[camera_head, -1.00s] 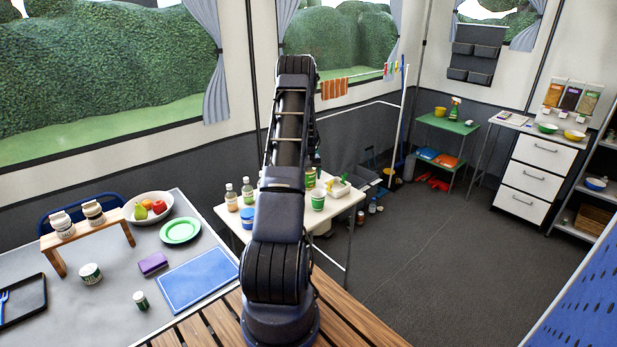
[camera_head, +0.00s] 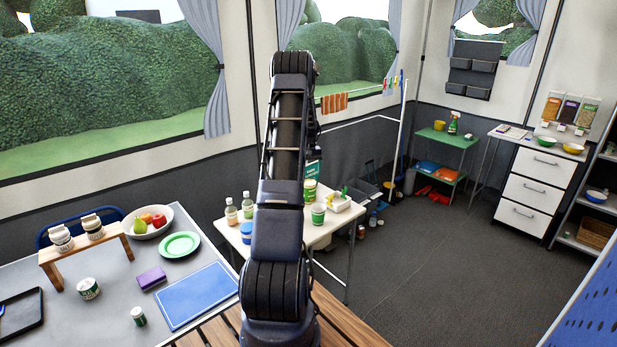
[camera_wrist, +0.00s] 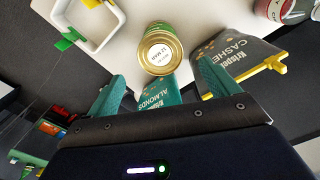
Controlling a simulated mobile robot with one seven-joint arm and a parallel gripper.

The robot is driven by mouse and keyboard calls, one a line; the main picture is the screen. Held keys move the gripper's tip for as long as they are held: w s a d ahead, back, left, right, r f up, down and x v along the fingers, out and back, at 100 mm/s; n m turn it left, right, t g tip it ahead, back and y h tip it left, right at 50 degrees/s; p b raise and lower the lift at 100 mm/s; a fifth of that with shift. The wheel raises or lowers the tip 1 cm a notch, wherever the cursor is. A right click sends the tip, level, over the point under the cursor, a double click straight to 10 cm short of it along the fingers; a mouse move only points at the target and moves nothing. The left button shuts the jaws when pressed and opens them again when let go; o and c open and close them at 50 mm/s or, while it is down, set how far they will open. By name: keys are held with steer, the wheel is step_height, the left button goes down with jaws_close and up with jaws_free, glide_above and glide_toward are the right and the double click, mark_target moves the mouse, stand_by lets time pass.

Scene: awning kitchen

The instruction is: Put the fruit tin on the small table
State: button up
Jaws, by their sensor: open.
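A gold tin with a green label (camera_wrist: 162,50), which looks like the fruit tin, stands on a white table (camera_wrist: 135,32) in the wrist view. Its round lid carries a white date sticker. In the head view a green-and-gold tin (camera_head: 310,190) shows on the white table (camera_head: 338,222), partly behind my arm. My gripper (camera_wrist: 163,72) is open; its two teal fingers are spread either side of the tin, with the tips just short of it and nothing held. The gripper is hidden in the head view. A low green table (camera_head: 447,138) stands at the back right.
An almonds packet (camera_wrist: 152,98) and a cashew packet with a yellow clip (camera_wrist: 235,60) are close to the fingers. A white caddy (camera_wrist: 88,22) is at upper left. Bottles (camera_head: 231,211) and a green cup (camera_head: 318,212) share the white table. The floor (camera_head: 415,255) at right is clear.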

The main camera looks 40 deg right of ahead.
steer(key=shift+r, duration=0.25)
steer(key=a+r+n+t, duration=0.1)
steer(key=a+r+n, duration=0.1)
steer(key=a+r, duration=2.15)
steer(key=s+a+r+n+t, duration=0.1)
steer(key=s+a+r, duration=0.25)
steer(key=a, duration=0.55)
steer(key=s+a+r, duration=0.3)
steer(key=s+a, duration=0.2)
steer(key=a, duration=0.4)
steer(key=s+a+n+t, duration=0.1)
steer(key=s+a, duration=0.7)
steer(key=s, duration=0.3)
steer(key=s+a+n+t, duration=0.1)
steer(key=s+a, duration=0.7)
steer(key=s, duration=0.3)
steer(key=shift+s+a+f+t, duration=0.3)
steer(key=shift+s+f, duration=0.05)
